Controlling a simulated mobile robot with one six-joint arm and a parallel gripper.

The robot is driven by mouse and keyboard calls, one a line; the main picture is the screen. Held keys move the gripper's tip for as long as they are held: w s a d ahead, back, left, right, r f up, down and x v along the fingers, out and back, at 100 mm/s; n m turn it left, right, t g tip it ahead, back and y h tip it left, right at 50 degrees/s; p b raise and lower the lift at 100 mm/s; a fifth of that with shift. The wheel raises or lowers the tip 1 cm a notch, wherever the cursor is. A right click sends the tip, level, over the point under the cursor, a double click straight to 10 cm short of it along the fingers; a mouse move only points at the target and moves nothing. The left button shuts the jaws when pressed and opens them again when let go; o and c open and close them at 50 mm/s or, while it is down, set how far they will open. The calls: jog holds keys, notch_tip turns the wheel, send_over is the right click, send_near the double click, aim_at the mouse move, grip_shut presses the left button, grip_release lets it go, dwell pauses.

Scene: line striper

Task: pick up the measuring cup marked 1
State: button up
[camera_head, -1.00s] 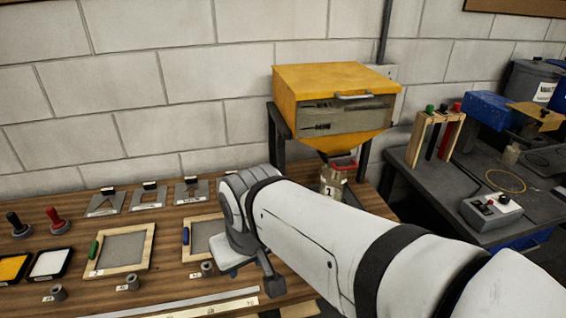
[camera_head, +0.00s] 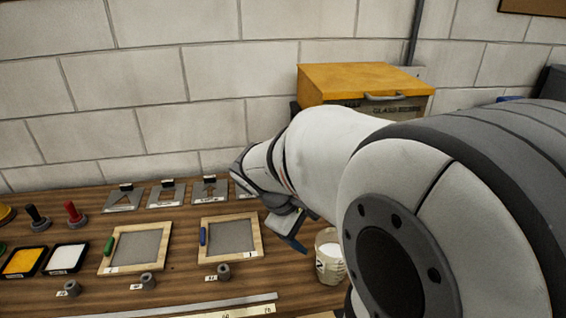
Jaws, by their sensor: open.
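The measuring cup marked 1 is not visible now; my arm covers the area under the yellow hopper, where a cup marked 1 showed earlier. Another cup (camera_head: 330,257), pale with white contents, stands upright on the wooden bench just right of my gripper. Its dark mark looks like a 2, tilted and hard to read. My gripper (camera_head: 291,240) is open above the bench, between the blue-handled screen frame and this cup. It looks apart from the cup. Its fingers are partly hidden and I see nothing held.
A yellow hopper (camera_head: 365,80) stands against the block wall, its lower part behind my arm. Two wooden screen frames, one with a green handle (camera_head: 135,248) and one with a blue handle (camera_head: 228,237), lie to the left. A metal rule (camera_head: 190,304) lies along the front.

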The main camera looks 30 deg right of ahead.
jog(key=o, duration=0.4)
jog(key=w+d+f+n+h, duration=0.1)
jog(key=w+d+n+h, duration=0.1)
jog(key=d, duration=0.3)
jog(key=w+d+f+n+g+h+b, duration=0.1)
jog(key=w+d+n+h, duration=0.1)
jog(key=d, duration=0.3)
jog(key=w+d+f+n+g+h+b, duration=0.1)
jog(key=w+d+f+n+h, duration=0.1)
jog(key=w+d+h, duration=0.1)
jog(key=shift+w+d+n, duration=0.2)
jog(key=shift+w+d, duration=0.1)
jog(key=shift+d, duration=0.25)
jog(key=shift+w+d+n, duration=0.2)
jog(key=shift+w+d, duration=0.1)
jog(key=shift+d, duration=0.25)
jog(key=shift+w+d+f+n+t+h+p, duration=0.15)
jog(key=shift+w+d+f+n+t+h, duration=0.6)
jog(key=shift+w+d+n, duration=1.25)
jog(key=shift+w+d+f+n+t+h+p, duration=0.2)
jog(key=shift+w+d+f+n+t+h, duration=0.55)
jog(key=shift+d, duration=2.4)
jog(key=shift+w+d+f+n+t+h+p, duration=0.25)
jog(key=shift+w+d+f+n+h, duration=0.85)
jog(key=shift+w+d, duration=1.2)
